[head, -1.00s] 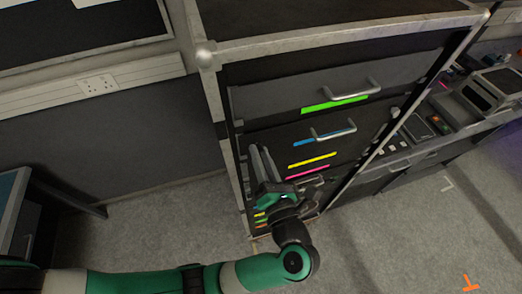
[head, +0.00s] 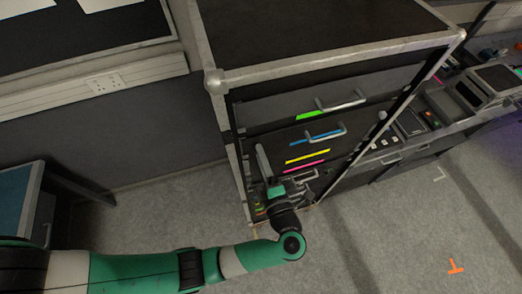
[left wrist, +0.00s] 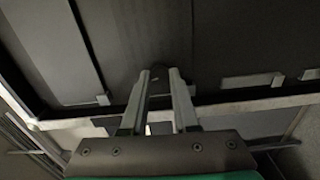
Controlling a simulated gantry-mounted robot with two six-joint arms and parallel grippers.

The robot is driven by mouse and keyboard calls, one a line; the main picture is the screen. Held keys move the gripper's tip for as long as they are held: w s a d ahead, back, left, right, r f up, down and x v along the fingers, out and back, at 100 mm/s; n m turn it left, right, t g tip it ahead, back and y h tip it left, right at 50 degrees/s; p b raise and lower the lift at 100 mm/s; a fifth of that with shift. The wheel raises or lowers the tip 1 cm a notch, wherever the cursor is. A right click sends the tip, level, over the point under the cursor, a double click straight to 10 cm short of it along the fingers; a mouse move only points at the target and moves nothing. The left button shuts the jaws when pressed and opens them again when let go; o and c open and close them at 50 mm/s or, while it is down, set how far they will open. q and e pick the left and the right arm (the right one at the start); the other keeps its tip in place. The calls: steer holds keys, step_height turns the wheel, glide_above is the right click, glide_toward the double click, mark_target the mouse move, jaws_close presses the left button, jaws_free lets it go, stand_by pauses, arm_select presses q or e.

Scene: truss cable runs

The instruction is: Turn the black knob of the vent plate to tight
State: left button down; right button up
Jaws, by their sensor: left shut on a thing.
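My left gripper (left wrist: 160,73) reaches up to a dark panel, which looks like the vent plate (left wrist: 145,30), in the left wrist view. Its two fingertips are close together, shut on a small dark thing between them, which I take to be the black knob (left wrist: 159,75). The knob is mostly hidden by the fingers and its mark or angle cannot be read. In the head view the left gripper (head: 264,168) is low at the front left of the rack, and hides the knob there. My right gripper is not in view.
The metal-framed rack (head: 330,48) has drawers with handles (head: 341,102) and coloured strips (head: 307,156) just right of my gripper. A bench with devices (head: 440,112) stands on the right. The grey floor (head: 400,235) in front is mostly clear.

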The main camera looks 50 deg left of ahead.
arm_select(q)
steer(key=shift+m+p, duration=0.8)
steer(key=shift+m, duration=0.4)
steer(key=c, duration=0.7)
jaws_free()
steer(key=shift+o, duration=0.2)
steer(key=b+v, duration=0.3)
steer(key=v, duration=0.8)
steer(key=shift+d, duration=0.35)
